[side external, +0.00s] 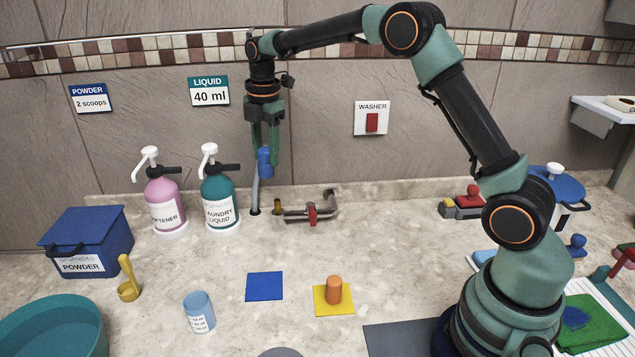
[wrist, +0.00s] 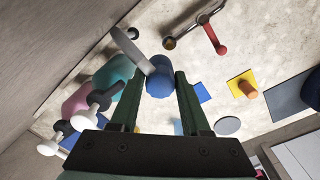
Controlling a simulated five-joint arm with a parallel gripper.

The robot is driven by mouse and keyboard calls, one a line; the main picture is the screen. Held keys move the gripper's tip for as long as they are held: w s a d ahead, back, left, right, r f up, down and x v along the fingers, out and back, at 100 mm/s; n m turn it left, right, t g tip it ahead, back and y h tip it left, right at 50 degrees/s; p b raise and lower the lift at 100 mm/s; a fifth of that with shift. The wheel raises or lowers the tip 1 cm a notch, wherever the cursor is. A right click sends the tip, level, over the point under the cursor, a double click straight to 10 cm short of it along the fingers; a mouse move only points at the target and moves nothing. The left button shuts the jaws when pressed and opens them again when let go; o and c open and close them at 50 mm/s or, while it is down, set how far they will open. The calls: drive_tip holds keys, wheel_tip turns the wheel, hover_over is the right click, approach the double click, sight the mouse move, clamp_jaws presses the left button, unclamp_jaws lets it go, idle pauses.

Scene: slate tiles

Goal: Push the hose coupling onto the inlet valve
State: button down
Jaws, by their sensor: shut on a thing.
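My gripper (side external: 265,143) is shut on the blue hose coupling (side external: 265,162) and holds it above the counter near the wall. The grey hose (side external: 255,192) runs from the coupling down to a dark hole in the counter. The inlet valve looks to be the short brass stub (side external: 278,207) beside the metal tap with a red handle (side external: 312,214). The coupling is above and a little left of the stub, apart from it. In the wrist view the coupling (wrist: 159,80) sits between my fingers, and the stub (wrist: 169,43) shows beyond it.
Teal (side external: 219,200) and pink (side external: 166,203) pump bottles stand left of the hose. A blue square (side external: 264,286), a blue measuring cup (side external: 199,311) and an orange cylinder (side external: 334,289) on a yellow square are in front. The counter around the stub's front is clear.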

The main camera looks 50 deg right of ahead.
hover_over(277, 200)
drive_tip(key=shift+g, duration=0.4)
wheel_tip(277, 200, down, 6)
drive_tip(key=shift+d+f, duration=0.1)
drive_tip(key=shift+f, duration=1.95)
idle(2.6)
unclamp_jaws()
idle(0.4)
drive_tip(key=shift+r, duration=0.1)
wheel_tip(277, 200, up, 7)
idle(1.1)
